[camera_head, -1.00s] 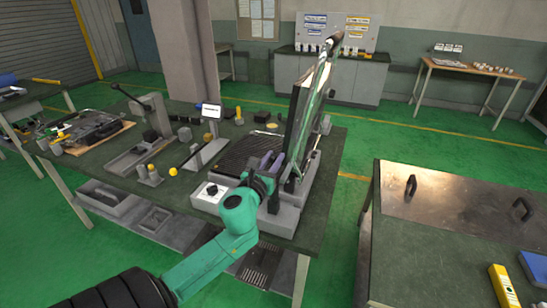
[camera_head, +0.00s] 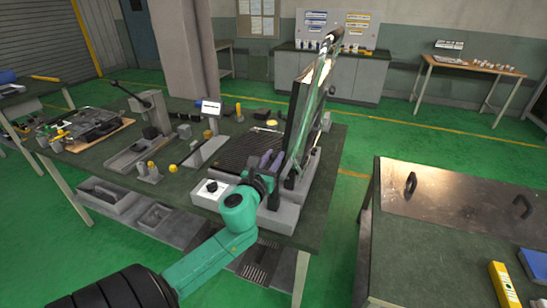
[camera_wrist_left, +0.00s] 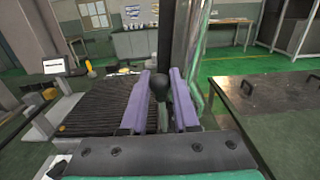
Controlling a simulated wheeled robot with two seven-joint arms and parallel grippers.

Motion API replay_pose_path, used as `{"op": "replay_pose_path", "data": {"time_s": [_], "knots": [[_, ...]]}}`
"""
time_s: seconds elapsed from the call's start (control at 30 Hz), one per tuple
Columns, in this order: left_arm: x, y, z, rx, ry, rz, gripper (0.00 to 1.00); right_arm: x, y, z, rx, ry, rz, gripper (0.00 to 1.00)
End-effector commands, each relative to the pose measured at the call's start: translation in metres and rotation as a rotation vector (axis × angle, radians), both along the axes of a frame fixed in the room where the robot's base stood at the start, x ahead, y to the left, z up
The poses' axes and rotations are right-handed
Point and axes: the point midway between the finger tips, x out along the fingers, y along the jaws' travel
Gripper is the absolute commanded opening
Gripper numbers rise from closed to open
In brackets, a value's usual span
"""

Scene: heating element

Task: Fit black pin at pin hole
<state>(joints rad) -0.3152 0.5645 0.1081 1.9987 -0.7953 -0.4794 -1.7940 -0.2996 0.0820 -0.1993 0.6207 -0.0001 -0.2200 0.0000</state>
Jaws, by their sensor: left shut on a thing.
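My left gripper (camera_head: 271,159) reaches from the front to the machine with the black ribbed bed (camera_head: 248,148). In the left wrist view its two purple fingers (camera_wrist_left: 160,103) stand on either side of a black round-ended piece (camera_wrist_left: 159,84), which looks like the black pin. The gripper is shut on it. Most of the pin's length is hidden, and I cannot make out the pin hole. The raised dark panel (camera_head: 297,112) of the machine stands just right of the fingers. My right gripper is not in view.
A white control box with a black knob (camera_head: 211,188) stands left of my gripper. A small white display (camera_head: 211,108) and a lever device (camera_head: 152,115) stand farther left on the bench. A metal-topped table (camera_head: 450,197) with black handles stands right, across a floor gap.

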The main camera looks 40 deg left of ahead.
Motion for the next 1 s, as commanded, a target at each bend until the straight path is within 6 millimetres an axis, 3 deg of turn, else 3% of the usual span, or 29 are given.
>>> {"op": "replay_pose_path", "data": {"time_s": [1.0], "knots": [[-0.0002, -0.0002, 0.0003, 0.0, -0.001, 0.0, 0.0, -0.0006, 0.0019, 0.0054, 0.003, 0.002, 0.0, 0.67]]}}
